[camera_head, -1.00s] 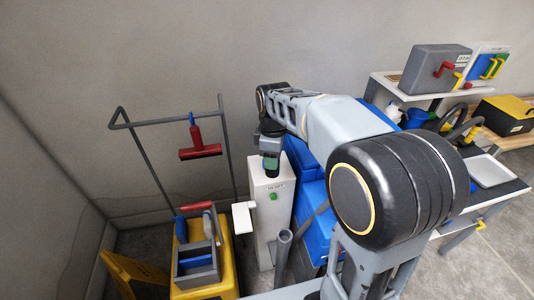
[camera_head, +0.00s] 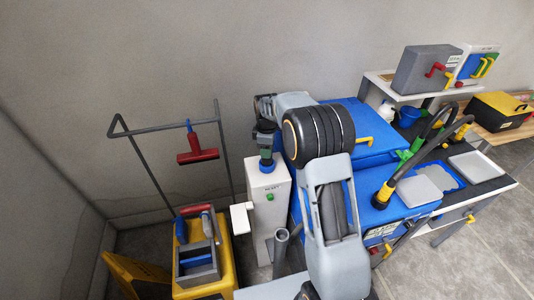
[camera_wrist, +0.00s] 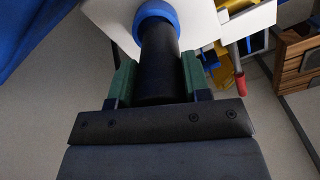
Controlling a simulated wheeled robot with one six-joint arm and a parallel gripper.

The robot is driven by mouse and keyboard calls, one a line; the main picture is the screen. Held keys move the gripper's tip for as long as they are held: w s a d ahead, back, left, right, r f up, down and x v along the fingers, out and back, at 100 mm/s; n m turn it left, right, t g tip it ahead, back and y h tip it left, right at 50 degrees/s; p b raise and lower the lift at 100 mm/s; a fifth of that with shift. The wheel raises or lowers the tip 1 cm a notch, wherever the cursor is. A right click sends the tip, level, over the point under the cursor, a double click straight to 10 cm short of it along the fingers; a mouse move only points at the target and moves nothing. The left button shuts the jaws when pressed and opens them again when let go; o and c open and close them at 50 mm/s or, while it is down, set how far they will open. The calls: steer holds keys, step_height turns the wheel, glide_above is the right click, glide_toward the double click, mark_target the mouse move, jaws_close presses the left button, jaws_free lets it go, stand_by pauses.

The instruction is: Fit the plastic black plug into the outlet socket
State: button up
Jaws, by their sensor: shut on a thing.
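The black plug (camera_wrist: 160,65) is a dark cylinder between the two green fingers of my gripper (camera_wrist: 158,78) in the wrist view. Its far end meets the blue ring of the socket (camera_wrist: 156,12), overlapping the ring's opening; how deep it sits cannot be told. In the head view the blue ring (camera_head: 265,165) is on top of the tall white outlet box (camera_head: 268,215), which has a green button on its front. My gripper (camera_head: 265,150) is directly above the ring, pointing down, and shut on the plug, which it mostly hides there.
A yellow cart (camera_head: 215,280) with a grey caddy (camera_head: 197,262) stands left of the box. A red squeegee (camera_head: 197,156) hangs on a grey frame behind it. Blue cabinets (camera_head: 350,235) are close on the right, with a workbench (camera_head: 480,190) beyond. The wall is behind.

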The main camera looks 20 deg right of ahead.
steer(key=shift+w+f, duration=0.25)
steer(key=shift+f, duration=0.1)
steer(key=shift+f+p, duration=0.3)
steer(key=shift+f, duration=1.2)
steer(key=shift+f, duration=0.15)
steer(key=o, duration=0.9)
steer(key=shift+o, duration=0.2)
